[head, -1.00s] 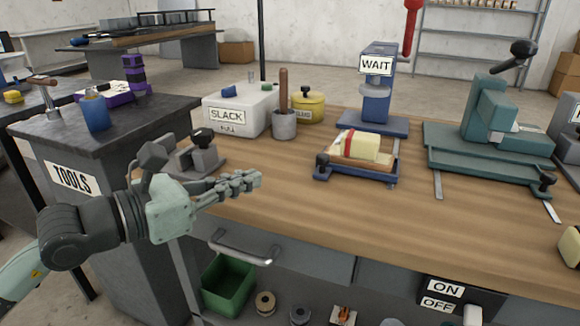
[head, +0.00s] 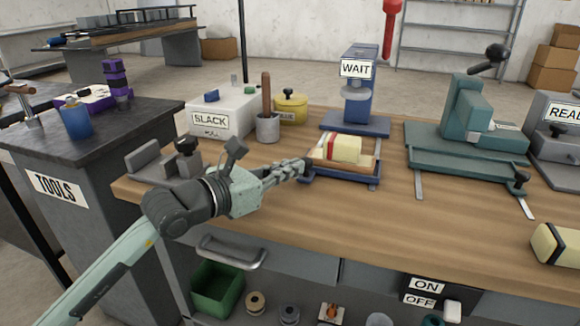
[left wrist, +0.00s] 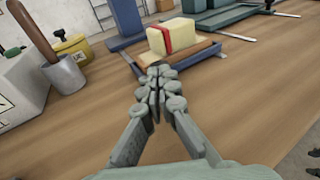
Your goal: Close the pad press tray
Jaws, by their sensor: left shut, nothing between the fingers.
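The pad press tray (head: 347,176) is a blue frame on rails, pulled out in front of the blue press (head: 358,90) labelled WAIT. A cream pad with a red band (head: 341,149) lies on a wooden board in it. My left gripper (head: 305,166) is shut and empty, its fingertips at the tray's front left corner, where they hide the knob. In the left wrist view the fingertips (left wrist: 160,78) are just in front of the tray's near edge (left wrist: 205,57); I cannot tell whether they touch it. My right gripper is not in view.
A green press (head: 465,135) with its own tray and rails stands to the right. A grey pot (head: 267,128), a yellow tin (head: 291,109) and the white SLACK box (head: 222,115) stand to the left. The bench front is mostly clear.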

